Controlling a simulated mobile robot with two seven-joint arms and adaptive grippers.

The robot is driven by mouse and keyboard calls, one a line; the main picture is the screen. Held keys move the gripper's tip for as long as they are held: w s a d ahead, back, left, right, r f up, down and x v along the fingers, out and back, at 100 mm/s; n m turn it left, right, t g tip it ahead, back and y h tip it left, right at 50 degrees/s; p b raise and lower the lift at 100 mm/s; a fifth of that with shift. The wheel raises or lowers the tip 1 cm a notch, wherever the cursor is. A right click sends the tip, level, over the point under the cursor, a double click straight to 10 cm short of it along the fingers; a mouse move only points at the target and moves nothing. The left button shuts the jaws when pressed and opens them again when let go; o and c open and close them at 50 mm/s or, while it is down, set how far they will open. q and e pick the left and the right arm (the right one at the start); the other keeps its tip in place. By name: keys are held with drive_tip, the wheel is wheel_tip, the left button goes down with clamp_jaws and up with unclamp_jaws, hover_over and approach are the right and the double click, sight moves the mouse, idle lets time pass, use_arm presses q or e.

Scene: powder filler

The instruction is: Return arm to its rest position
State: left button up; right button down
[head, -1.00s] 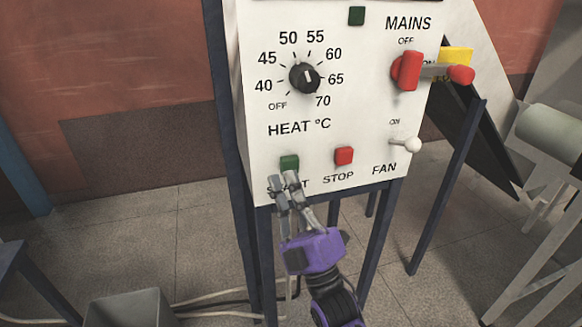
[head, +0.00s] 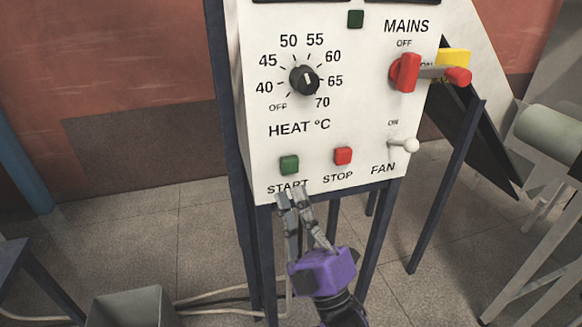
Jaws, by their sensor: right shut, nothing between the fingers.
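My right gripper (head: 294,198), with a purple body and grey fingers, is in the head view below the green START button (head: 289,165). Its fingertips overlap the lower edge of the white control panel (head: 350,120) in the picture, just under the START label. The fingers are shut with nothing between them. The START button is uncovered, and the fingertips appear apart from it. My left gripper is not in view.
The panel carries a red STOP button (head: 343,156), a black heat dial (head: 304,80), a red mains lever (head: 406,72) and a white fan switch (head: 403,146). Dark blue legs (head: 380,235) stand below it. A grey bin (head: 128,308) and cables lie on the floor, lower left.

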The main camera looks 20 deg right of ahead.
idle(0.4)
wheel_tip(320, 180, down, 23)
drive_tip(key=w+d+m+g+h, duration=0.15)
drive_tip(key=m+g+h, duration=0.25)
drive_tip(key=m+g, duration=0.55)
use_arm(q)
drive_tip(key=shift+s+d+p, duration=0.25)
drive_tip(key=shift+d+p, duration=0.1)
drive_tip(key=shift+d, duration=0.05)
use_arm(e)
drive_tip(key=s+d+f+m+g+h, duration=0.1)
drive_tip(key=s+f+g, duration=0.3)
drive_tip(key=s+f, duration=0.7)
drive_tip(key=s+d+f+m+g+h, duration=0.1)
drive_tip(key=s+d+f+m+g, duration=0.3)
drive_tip(key=s+f, duration=0.7)
drive_tip(key=s, duration=0.4)
drive_tip(key=shift+d, duration=0.35)
